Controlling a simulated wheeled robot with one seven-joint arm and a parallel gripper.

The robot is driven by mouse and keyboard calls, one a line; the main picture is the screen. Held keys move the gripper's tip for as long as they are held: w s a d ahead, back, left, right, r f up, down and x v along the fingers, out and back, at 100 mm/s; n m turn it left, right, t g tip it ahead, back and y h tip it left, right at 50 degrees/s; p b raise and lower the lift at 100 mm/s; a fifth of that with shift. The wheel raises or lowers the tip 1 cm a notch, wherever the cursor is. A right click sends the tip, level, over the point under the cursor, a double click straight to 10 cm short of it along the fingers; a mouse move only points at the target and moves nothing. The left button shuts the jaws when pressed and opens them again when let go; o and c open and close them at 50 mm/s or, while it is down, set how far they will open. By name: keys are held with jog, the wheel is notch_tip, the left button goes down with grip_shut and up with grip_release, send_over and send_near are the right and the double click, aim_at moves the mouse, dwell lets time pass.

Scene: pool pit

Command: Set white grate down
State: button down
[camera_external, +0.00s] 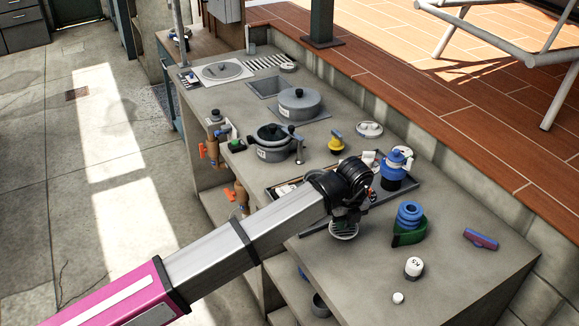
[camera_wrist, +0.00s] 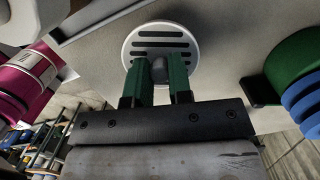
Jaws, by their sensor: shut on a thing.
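The white grate (camera_wrist: 161,32) is a round white disc with dark slots. In the wrist view it sits at the tips of the green fingers of my gripper (camera_wrist: 159,70), which is shut on a grey knob at its middle. In the external view the grate (camera_external: 343,231) shows just below my gripper (camera_external: 345,213), over the front part of the grey counter (camera_external: 450,235). I cannot tell whether the grate touches the counter. My arm and wrist hide part of the area around it.
A purple-blue object (camera_external: 481,239) lies far right. The counter's near right is mostly clear.

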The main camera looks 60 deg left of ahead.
aim_at(346, 231)
jog(key=shift+f, duration=1.3)
jog(key=c, duration=1)
grip_release()
jog(key=shift+f, duration=0.1)
jog(key=shift+c, duration=0.2)
notch_tip(346, 231, up, 12)
jog(key=d, duration=0.1)
jog(key=shift+s+d, duration=0.15)
